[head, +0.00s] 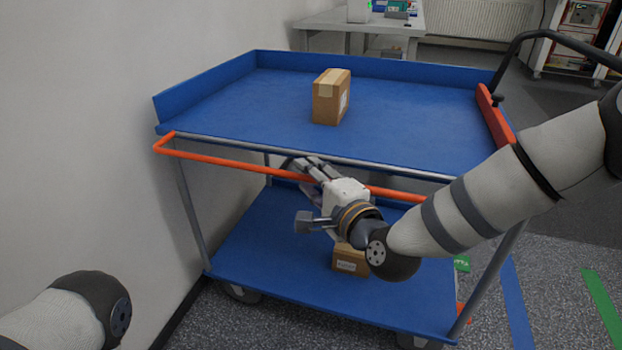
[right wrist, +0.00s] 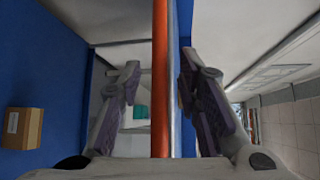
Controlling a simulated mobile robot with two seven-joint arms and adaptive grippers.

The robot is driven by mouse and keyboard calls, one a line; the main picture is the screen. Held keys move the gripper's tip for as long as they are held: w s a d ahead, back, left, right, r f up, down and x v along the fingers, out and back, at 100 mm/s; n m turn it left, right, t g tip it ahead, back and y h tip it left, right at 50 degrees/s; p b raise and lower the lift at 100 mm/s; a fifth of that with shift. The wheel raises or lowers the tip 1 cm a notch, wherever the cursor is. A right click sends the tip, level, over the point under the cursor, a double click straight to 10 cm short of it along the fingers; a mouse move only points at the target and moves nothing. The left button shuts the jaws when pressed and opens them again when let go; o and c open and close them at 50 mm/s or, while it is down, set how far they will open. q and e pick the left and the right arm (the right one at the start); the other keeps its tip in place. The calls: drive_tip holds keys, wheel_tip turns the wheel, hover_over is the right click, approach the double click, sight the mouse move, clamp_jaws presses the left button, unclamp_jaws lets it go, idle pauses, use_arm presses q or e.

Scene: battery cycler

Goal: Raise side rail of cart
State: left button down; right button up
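The blue cart (head: 400,110) has an orange side rail (head: 220,158) along its near side. The rail hangs folded down, just below the top deck's near edge, and that edge has no raised wall. My right gripper (head: 310,167) is at the rail near its middle, partly hidden behind it in the head view. In the right wrist view the rail (right wrist: 160,80) runs between the two open fingers (right wrist: 160,95), with a gap visible on each side. Only part of my left arm shows at the lower left; its gripper is out of view.
A cardboard box (head: 330,97) stands on the top deck and another (head: 350,260) on the lower shelf (head: 270,245). A wall (head: 80,120) is close on the left. A black push handle (head: 530,38) and red end piece (head: 494,115) are at the right.

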drive_tip(key=shift+c, duration=0.2)
clamp_jaws()
use_arm(q)
drive_tip(key=shift+r, duration=0.1)
use_arm(e)
drive_tip(key=shift+r, duration=0.1)
